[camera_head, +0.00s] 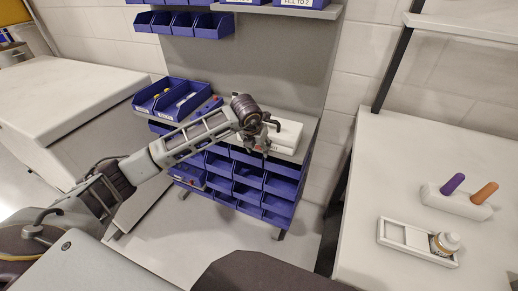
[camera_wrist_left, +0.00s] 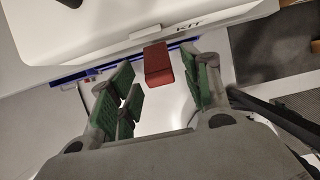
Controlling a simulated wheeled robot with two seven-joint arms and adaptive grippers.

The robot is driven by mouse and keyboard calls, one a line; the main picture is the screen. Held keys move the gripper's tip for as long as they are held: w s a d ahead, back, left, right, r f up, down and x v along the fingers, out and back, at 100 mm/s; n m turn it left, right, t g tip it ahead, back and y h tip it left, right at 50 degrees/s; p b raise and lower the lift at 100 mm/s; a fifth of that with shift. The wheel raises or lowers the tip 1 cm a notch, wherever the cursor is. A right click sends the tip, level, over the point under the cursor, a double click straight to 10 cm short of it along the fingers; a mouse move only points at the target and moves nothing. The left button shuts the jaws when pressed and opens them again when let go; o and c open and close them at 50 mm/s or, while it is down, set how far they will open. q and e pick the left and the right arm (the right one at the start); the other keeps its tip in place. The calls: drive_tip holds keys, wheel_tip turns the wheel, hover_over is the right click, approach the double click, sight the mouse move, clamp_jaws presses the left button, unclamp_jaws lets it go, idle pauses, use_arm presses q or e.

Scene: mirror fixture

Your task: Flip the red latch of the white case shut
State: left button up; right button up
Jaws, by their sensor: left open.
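The white case (camera_head: 287,134) lies on the grey shelf top of the blue bin rack in the head view, partly hidden by my left gripper. In the left wrist view the case (camera_wrist_left: 110,28) fills the top, with "KIT" lettering along its front edge. The red latch (camera_wrist_left: 158,65) sticks out from that edge. My left gripper (camera_head: 264,135) is at the case's near side. In the wrist view its green-padded fingers (camera_wrist_left: 160,82) are open, one on each side of the latch, with gaps showing between pads and latch. My right gripper is not in view.
Blue bins (camera_head: 238,185) fill the rack below the case, and open blue trays (camera_head: 178,97) stand left of it. A white counter (camera_head: 60,95) is at left. The right table (camera_head: 390,190) holds a tray (camera_head: 400,247) with a bottle (camera_head: 445,242) and a block (camera_head: 455,203) with purple and orange handles.

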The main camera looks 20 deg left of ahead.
use_arm(q)
drive_tip(key=shift+w+f, duration=0.15)
drive_tip(key=shift+f, duration=0.3)
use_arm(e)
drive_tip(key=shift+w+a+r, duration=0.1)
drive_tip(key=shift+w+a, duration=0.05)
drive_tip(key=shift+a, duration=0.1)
